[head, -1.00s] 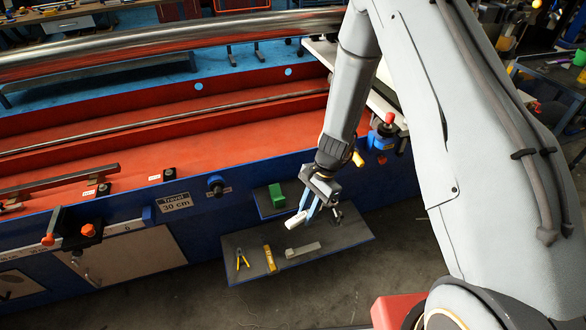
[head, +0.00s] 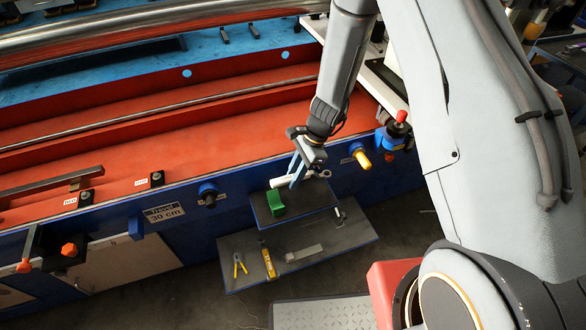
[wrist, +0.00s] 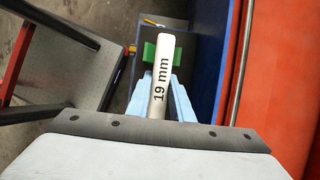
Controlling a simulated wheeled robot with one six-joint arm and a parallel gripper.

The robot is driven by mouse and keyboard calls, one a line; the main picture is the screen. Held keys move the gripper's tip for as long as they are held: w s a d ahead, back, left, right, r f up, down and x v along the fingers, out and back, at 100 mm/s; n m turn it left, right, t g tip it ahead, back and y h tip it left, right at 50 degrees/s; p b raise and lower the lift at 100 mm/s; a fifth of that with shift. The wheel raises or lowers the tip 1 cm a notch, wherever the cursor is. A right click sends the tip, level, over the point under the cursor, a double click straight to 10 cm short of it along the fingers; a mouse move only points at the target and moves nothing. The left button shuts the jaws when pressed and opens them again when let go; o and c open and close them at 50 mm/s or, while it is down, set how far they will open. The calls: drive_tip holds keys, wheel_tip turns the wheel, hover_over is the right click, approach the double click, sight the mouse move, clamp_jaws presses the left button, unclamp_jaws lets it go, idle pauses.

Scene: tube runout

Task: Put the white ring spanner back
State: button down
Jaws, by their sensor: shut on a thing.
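The white ring spanner (head: 280,183) is held crosswise in my gripper (head: 295,183). In the head view its ring end shows to the right of the fingers and its handle end to the left. In the wrist view the white spanner handle (wrist: 162,70), marked "19 mm", lies between the light blue fingers of my gripper (wrist: 160,84). My gripper is shut on it. In the head view, the spanner appears over the back part of the small upper shelf (head: 312,207), behind the green block (head: 275,203). I cannot tell its exact height above the shelf.
The lower shelf (head: 345,240) carries yellow pliers (head: 239,266), a yellow tool (head: 268,263) and a grey bar (head: 303,254). The red bed (head: 250,145) lies beyond.

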drive_tip(key=shift+s+a, duration=0.1)
drive_tip(key=shift+a, duration=0.1)
drive_tip(key=shift+f+b, duration=2.4)
drive_tip(key=shift+f, duration=1.1)
drive_tip(key=shift+f+b, duration=0.75)
drive_tip(key=shift+f, duration=0.3)
drive_tip(key=c, duration=1)
unclamp_jaws()
drive_tip(key=shift+r, duration=0.15)
drive_tip(key=shift+p+v, duration=2.1)
drive_tip(key=shift+v, duration=0.85)
drive_tip(key=shift+d+r, duration=0.1)
